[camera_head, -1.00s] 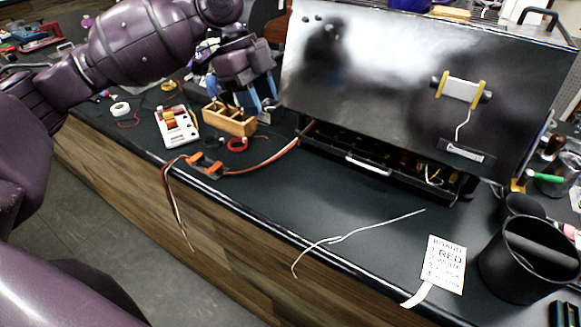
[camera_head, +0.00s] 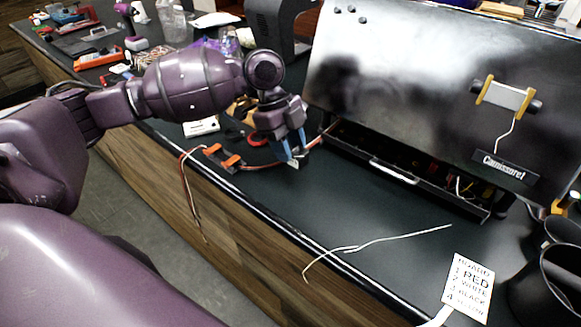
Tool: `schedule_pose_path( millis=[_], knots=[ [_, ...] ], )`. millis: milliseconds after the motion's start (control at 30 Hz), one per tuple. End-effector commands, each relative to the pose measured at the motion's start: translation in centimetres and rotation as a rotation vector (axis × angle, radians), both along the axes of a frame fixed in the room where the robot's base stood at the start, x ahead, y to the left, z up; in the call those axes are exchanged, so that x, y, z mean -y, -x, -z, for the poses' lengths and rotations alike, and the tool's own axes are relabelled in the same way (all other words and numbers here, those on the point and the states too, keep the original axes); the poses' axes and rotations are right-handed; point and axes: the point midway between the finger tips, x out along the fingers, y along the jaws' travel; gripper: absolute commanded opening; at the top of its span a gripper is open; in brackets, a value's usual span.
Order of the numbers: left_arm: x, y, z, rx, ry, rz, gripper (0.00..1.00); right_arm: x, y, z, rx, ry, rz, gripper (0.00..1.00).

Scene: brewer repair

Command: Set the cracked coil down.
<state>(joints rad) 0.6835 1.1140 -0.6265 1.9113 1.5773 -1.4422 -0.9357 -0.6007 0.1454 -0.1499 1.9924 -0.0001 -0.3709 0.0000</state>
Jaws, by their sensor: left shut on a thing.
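My left gripper (camera_head: 293,152) points down at the dark bench, in front of the left end of the brewer's open drawer. Its blue fingertips are shut on a small pale piece (camera_head: 293,163), which I take to be the cracked coil. The fingers hide most of it, so its crack does not show. It is close to the bench top, but I cannot tell whether it touches. My right gripper is out of view.
The brewer (camera_head: 420,80) has a dark glossy panel and an open drawer (camera_head: 400,175). An orange clip with wires (camera_head: 222,157) and a red ring (camera_head: 258,140) lie left of the gripper. A wiring card (camera_head: 468,288) lies front right. The bench between is mostly clear.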

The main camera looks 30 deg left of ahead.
Motion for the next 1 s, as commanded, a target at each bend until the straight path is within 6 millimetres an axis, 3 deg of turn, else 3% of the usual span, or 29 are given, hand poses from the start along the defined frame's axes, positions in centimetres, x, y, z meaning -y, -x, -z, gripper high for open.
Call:
schedule_pose_path(
  millis=[267, 533, 900, 933, 1000],
  knots=[
    [0.0, 0.0, 1.7, -0.001, 0.001, 0.000, 0.12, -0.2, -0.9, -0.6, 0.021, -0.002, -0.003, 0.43],
    [0.0, 0.0, 5.9, -0.001, 0.001, 0.000, 0.12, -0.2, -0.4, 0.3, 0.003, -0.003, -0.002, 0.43],
    [0.0, 0.0, 6.3, 0.001, 0.000, 0.000, 0.12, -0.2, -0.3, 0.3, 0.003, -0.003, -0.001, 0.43],
    [0.0, 0.0, 6.4, 0.001, 0.000, 0.000, 0.39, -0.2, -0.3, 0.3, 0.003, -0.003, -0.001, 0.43],
    [0.0, 0.0, 6.4, 0.001, 0.000, 0.000, 0.50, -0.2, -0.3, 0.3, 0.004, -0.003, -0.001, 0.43]
  ],
)
